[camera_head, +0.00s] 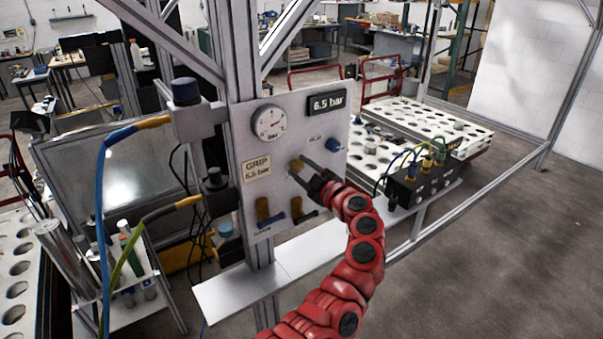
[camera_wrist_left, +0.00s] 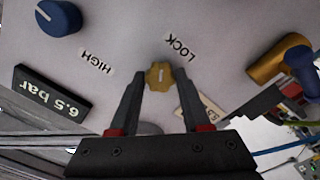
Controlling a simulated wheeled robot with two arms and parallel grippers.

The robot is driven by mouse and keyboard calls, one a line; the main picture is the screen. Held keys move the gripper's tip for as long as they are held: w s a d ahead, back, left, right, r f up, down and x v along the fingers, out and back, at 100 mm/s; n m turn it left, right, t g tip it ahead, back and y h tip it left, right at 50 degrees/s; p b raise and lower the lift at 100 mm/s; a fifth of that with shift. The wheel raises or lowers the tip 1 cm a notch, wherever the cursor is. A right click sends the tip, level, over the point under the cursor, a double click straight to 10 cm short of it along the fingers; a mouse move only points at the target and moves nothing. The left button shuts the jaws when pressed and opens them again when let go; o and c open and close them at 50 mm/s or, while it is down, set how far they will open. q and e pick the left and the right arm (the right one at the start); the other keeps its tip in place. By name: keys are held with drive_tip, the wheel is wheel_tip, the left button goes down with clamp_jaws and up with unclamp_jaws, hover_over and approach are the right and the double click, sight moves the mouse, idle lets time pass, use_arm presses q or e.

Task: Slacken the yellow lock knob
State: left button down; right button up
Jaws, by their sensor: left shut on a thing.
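The yellow lock knob (camera_wrist_left: 160,76) is on the light grey panel (camera_head: 240,120), just beside the label LOCK (camera_wrist_left: 181,47). It is a small lobed knob with a pale line across its face. My left gripper (camera_wrist_left: 159,72) has its two fingers on either side of the knob and is shut on it. In the head view the knob (camera_head: 296,165) shows small between the fingertips of my left gripper (camera_head: 302,171). My red left arm comes up from below to the panel. My right gripper is not in view.
A blue knob (camera_head: 333,145) sits right of the lock knob. Above are a round gauge (camera_head: 269,123) and a 6.5 bar display (camera_head: 326,103). Brass and blue fittings (camera_head: 263,211) stick out below. A bare shelf (camera_head: 250,287) runs under the panel; a black valve block (camera_head: 420,185) stands right.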

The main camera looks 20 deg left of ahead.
use_arm(q)
drive_tip(key=n+b, duration=0.1)
drive_tip(key=n, duration=0.1)
drive_tip(key=n+b, duration=0.1)
drive_tip(key=shift+f+n, duration=0.2)
drive_tip(key=shift+n, duration=0.2)
drive_tip(key=n+b, duration=0.2)
drive_tip(key=n, duration=0.1)
drive_tip(key=shift+n, duration=0.3)
drive_tip(key=n+b, duration=0.2)
drive_tip(key=n, duration=0.1)
drive_tip(key=shift+n+b, duration=0.3)
drive_tip(key=shift+b, duration=0.05)
drive_tip(key=n+b, duration=0.2)
drive_tip(key=n, duration=0.1)
drive_tip(key=shift+n, duration=0.3)
drive_tip(key=n+b, duration=0.2)
drive_tip(key=n, duration=0.1)
drive_tip(key=shift+n, duration=0.3)
drive_tip(key=n+b, duration=0.3)
drive_tip(key=n, duration=0.1)
drive_tip(key=shift+n, duration=0.3)
drive_tip(key=n+b, duration=0.1)
drive_tip(key=n, duration=0.2)
drive_tip(key=shift+b, duration=0.4)
drive_tip(key=shift+r+n+b, duration=0.15)
drive_tip(key=shift+n+b, duration=0.45)
drive_tip(key=shift+n, duration=1.1)
